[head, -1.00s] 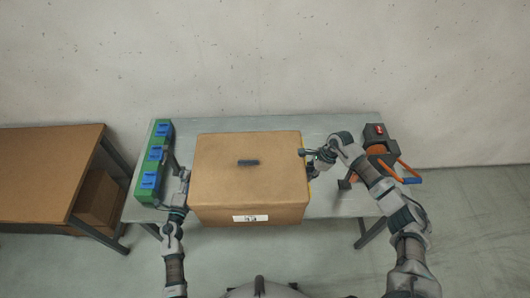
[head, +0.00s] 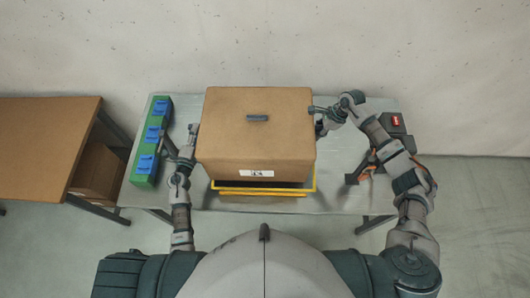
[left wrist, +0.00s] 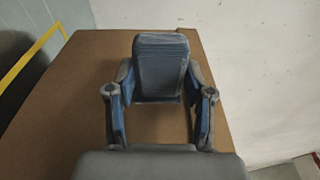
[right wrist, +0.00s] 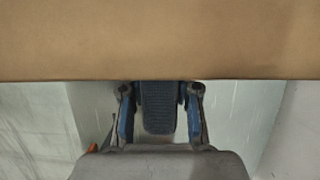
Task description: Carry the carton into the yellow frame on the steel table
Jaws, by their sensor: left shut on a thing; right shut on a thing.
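The carton (head: 254,138) is a brown closed box with a dark handle on top and a white label on its near side. It is held level between my two grippers over the steel table (head: 338,195). The yellow frame (head: 262,191) shows below the carton's near side; its far part is hidden. I cannot tell how high the carton's underside is. My left gripper (head: 187,152) is shut on the carton's left side, which fills much of the left wrist view (left wrist: 85,110). My right gripper (head: 322,121) is shut on its right side; the carton also shows in the right wrist view (right wrist: 160,40).
A green rack (head: 146,168) with blue parts stands at the table's left end, close to my left gripper. A dark device (head: 394,124) with a red patch and orange parts stands at the right. A brown table (head: 40,140) with a box below it is farther left.

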